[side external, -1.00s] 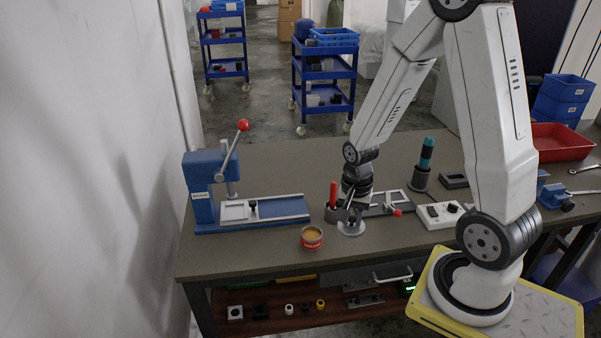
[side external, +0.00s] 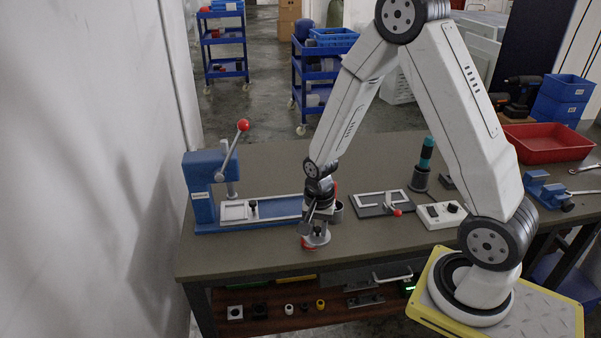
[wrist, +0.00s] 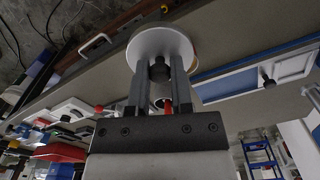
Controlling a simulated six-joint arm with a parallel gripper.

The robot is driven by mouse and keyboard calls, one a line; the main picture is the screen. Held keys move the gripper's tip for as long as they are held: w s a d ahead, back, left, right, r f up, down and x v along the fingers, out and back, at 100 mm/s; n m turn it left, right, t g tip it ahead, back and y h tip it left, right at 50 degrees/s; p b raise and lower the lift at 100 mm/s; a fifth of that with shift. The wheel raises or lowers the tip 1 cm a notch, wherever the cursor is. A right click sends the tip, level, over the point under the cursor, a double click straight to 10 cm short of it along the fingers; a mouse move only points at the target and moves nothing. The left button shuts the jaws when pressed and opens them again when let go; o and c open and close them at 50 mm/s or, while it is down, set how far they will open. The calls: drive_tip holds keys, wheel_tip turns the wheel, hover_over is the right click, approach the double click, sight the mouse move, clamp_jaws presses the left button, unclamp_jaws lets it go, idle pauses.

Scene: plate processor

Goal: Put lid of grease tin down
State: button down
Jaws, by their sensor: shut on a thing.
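My gripper (side external: 311,230) is shut on the dark knob (wrist: 160,70) of the grey-white grease tin lid (side external: 316,239). The lid's round disc also shows beyond my fingertips in the wrist view (wrist: 150,42). The red grease tin (side external: 308,246) stands near the table's front edge, directly under the lid and mostly hidden by it.
A blue press (side external: 205,190) with a red-knobbed lever stands to the left, its long base behind my gripper. A grey cup (side external: 338,209) is close behind my gripper on the right. A dark fixture plate (side external: 370,210) and a white control box (side external: 441,214) lie further right.

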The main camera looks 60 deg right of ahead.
drive_tip(key=shift+w+a+f, duration=0.2)
drive_tip(key=shift+w+a, duration=0.05)
drive_tip(key=shift+w, duration=0.1)
drive_tip(key=shift+w+d+f, duration=0.1)
drive_tip(key=shift+w+f, duration=0.2)
drive_tip(key=shift+w, duration=0.25)
drive_tip(key=w+d+f, duration=0.1)
drive_tip(key=w+f, duration=0.3)
drive_tip(key=w, duration=0.4)
hover_over(277, 246)
drive_tip(key=shift+s+f, duration=0.15)
drive_tip(key=shift+f, duration=1.05)
drive_tip(key=shift+s+f, duration=0.1)
drive_tip(key=shift+f, duration=1.05)
drive_tip(key=shift+w+f, duration=0.2)
drive_tip(key=shift+f, duration=1.65)
